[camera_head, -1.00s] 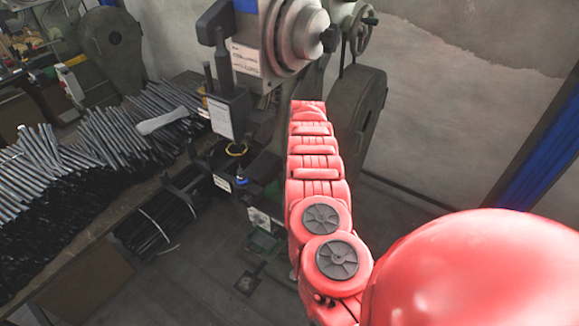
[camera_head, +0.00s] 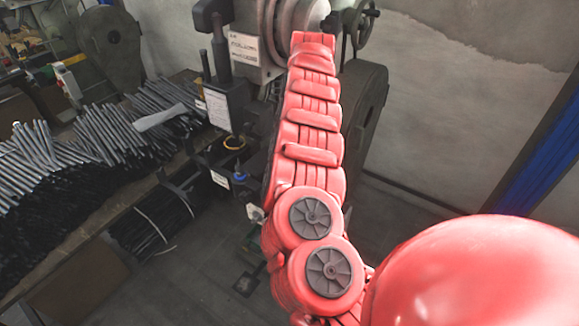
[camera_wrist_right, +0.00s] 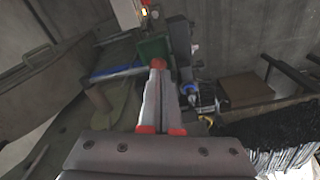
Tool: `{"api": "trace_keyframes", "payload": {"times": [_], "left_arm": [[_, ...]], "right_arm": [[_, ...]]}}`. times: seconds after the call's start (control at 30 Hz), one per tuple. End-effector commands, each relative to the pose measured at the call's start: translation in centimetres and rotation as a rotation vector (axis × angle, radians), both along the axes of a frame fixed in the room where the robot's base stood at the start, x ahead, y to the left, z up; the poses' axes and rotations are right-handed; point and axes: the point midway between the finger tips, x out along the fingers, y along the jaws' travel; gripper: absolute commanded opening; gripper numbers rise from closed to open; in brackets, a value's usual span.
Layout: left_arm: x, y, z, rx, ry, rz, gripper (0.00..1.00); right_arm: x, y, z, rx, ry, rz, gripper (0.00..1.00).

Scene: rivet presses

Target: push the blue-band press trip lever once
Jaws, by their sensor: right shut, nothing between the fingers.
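A grey press (camera_head: 262,45) with a white label plate stands at the top centre of the head view, partly behind my right arm. A dark handle (camera_head: 220,50) stands at its left side. I cannot tell which part is the trip lever. My right arm reaches up to the press, and its gripper is hidden there. In the right wrist view my right gripper (camera_wrist_right: 158,66) is shut and empty, with its tips near a green block (camera_wrist_right: 153,48). A blue bar (camera_wrist_right: 117,71) lies left of the fingers. Contact cannot be told. My left gripper is not in view.
A bench with many metal rods (camera_head: 45,165) stands at the left of the head view. A blue upright (camera_head: 540,150) is at the right. Floor shows below.

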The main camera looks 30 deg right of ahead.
Motion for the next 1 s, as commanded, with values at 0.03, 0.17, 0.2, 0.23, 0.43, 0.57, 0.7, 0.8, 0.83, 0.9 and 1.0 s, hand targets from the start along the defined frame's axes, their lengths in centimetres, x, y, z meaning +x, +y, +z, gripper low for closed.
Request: {"api": "trace_keyframes", "payload": {"times": [0.03, 0.17, 0.2, 0.23, 0.43, 0.57, 0.7, 0.8, 0.83, 0.9, 1.0], "left_arm": [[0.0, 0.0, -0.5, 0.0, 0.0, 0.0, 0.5], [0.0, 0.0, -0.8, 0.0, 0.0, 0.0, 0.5], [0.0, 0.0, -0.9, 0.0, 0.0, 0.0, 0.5], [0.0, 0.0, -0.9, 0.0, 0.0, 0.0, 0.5], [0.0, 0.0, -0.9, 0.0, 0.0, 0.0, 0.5], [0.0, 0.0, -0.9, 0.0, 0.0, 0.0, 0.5], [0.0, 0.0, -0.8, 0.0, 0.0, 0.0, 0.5], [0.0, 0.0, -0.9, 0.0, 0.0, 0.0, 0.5], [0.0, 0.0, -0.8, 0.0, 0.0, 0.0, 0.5], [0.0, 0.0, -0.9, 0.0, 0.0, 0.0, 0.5], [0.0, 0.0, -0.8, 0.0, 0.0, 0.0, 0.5]], "right_arm": [[0.0, -0.2, 0.5, -0.004, -0.003, -0.001, 0.0], [-0.1, -0.2, 1.9, -0.002, -0.003, -0.001, 0.0], [-0.2, -0.1, 2.2, -0.002, -0.003, -0.001, 0.0], [-0.2, -0.1, 2.3, -0.001, -0.002, -0.001, 0.0], [-0.3, 0.0, 2.6, 0.002, 0.001, 0.001, 0.0], [-0.3, 0.0, 2.6, 0.001, 0.001, 0.0, 0.0], [-0.3, 0.0, 2.6, 0.001, 0.001, 0.0, 0.0], [-0.3, 0.0, 2.6, 0.001, 0.001, 0.0, 0.0], [-0.2, 0.0, 2.6, 0.001, 0.001, 0.0, 0.0], [-0.2, 0.0, 2.6, 0.001, 0.001, 0.0, 0.0], [-0.2, 0.0, 2.6, 0.001, 0.001, 0.0, 0.0]]}}
